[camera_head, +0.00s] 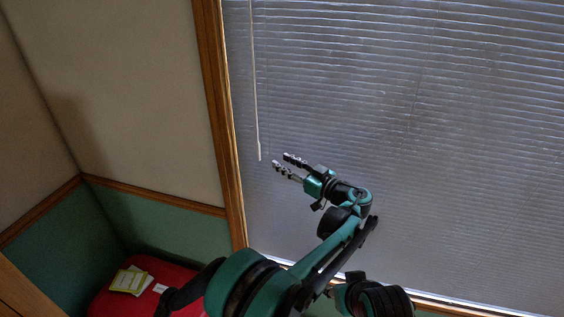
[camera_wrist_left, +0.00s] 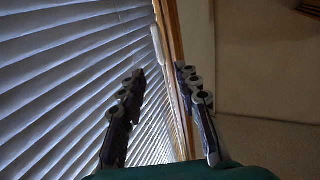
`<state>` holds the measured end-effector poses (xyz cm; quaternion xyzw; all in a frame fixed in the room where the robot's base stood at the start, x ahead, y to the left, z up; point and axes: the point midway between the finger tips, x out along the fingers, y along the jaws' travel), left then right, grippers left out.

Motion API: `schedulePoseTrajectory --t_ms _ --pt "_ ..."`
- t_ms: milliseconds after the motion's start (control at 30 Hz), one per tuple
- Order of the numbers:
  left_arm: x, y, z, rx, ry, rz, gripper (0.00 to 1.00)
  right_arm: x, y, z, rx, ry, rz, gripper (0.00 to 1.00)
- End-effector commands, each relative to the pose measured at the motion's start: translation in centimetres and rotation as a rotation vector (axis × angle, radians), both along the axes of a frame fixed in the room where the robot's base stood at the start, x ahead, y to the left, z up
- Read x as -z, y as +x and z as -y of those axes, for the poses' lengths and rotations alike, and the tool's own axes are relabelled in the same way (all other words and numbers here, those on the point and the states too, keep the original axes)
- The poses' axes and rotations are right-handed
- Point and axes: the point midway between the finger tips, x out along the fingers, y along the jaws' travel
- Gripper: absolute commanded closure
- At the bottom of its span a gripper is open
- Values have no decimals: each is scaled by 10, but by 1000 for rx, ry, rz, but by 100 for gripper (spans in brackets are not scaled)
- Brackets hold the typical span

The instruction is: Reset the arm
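My left gripper (camera_head: 281,160) is raised in front of the closed window blinds in the head view. Its two fingers are apart with nothing between them. The left wrist view shows the same gripper (camera_wrist_left: 161,75) with a clear gap between its fingers, the blinds to the left and the window frame behind. My teal and black left arm (camera_head: 335,250) comes up from the bottom and bends toward the upper left. My right gripper is not seen in either view.
Slatted blinds (camera_head: 400,110) cover the window, with a pale wand (camera_head: 256,90) hanging near the gripper. A wooden window frame (camera_head: 218,110) stands to the left. A red surface (camera_head: 172,275) at lower left holds yellow-green and white papers (camera_head: 128,281).

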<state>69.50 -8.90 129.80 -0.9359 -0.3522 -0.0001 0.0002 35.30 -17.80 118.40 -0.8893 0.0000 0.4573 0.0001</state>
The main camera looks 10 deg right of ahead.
Motion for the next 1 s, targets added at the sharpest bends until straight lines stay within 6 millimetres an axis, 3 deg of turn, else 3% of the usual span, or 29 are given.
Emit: schedulePoseTrajectory --t_ms 167,267,467,700,833,1000 --pt "0 0 -2 -1 0 -5 68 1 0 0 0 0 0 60" --pt "2 0 -18 -9 -1 -50 68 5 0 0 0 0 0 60" --pt "20 -15 -99 -14 -19 -302 68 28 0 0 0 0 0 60" --pt "60 -75 -195 62 -84 -633 68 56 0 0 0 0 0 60" --pt "88 -121 -233 137 -134 -768 68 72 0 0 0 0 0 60" --pt "129 -187 -264 262 -204 -894 68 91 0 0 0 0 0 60"
